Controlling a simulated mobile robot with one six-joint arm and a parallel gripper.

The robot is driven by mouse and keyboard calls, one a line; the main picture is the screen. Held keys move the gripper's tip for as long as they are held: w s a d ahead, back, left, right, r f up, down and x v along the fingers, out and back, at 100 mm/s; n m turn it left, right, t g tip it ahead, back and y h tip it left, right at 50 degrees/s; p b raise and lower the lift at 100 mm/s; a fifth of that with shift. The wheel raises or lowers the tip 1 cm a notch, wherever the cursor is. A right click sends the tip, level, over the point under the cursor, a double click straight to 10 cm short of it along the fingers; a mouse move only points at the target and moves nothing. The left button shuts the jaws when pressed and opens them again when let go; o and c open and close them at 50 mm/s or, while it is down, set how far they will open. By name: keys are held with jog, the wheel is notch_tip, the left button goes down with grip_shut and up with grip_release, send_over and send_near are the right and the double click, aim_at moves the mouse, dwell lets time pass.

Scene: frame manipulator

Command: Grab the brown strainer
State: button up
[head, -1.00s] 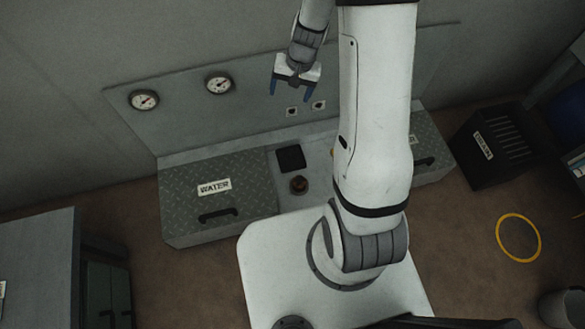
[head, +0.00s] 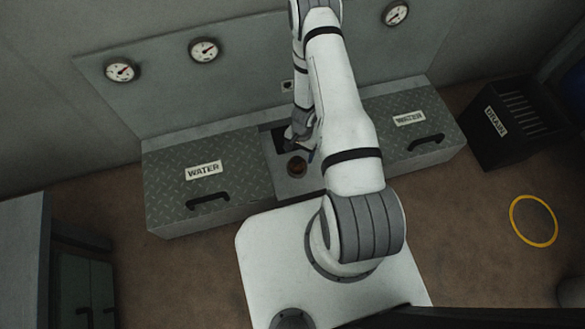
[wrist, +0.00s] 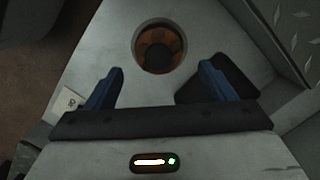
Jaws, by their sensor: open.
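The brown strainer (wrist: 158,48) sits in a round hole in the grey panel between the two lids. In the head view it is a small dark reddish-brown round (head: 297,166). My gripper (wrist: 161,75) is open and empty, its two blue fingers apart. In the wrist view the strainer lies just beyond the fingertips, roughly centred between them, and nothing touches it. In the head view my gripper (head: 303,146) hangs just above and behind the strainer, partly hidden by my arm.
A lid labelled WATER (head: 205,185) lies left of the strainer, and another labelled lid (head: 412,125) lies right. A dark square recess (wrist: 232,75) is beside the right finger. A black DRAIN crate (head: 500,125) and a yellow ring (head: 534,220) are at right.

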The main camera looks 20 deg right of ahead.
aim_at(298, 159)
jog(key=shift+s+a+f+b, duration=0.15)
jog(key=shift+s+f+b, duration=0.05)
jog(key=shift+f+b, duration=0.65)
jog(key=shift+s+a+f+b, duration=0.2)
jog(key=shift+f+b, duration=0.4)
jog(key=shift+f, duration=0.3)
jog(key=shift+s+a+f+b, duration=0.15)
jog(key=shift+f+b, duration=0.6)
jog(key=shift+f, duration=0.15)
jog(key=shift+c, duration=0.2)
jog(key=c, duration=1.1)
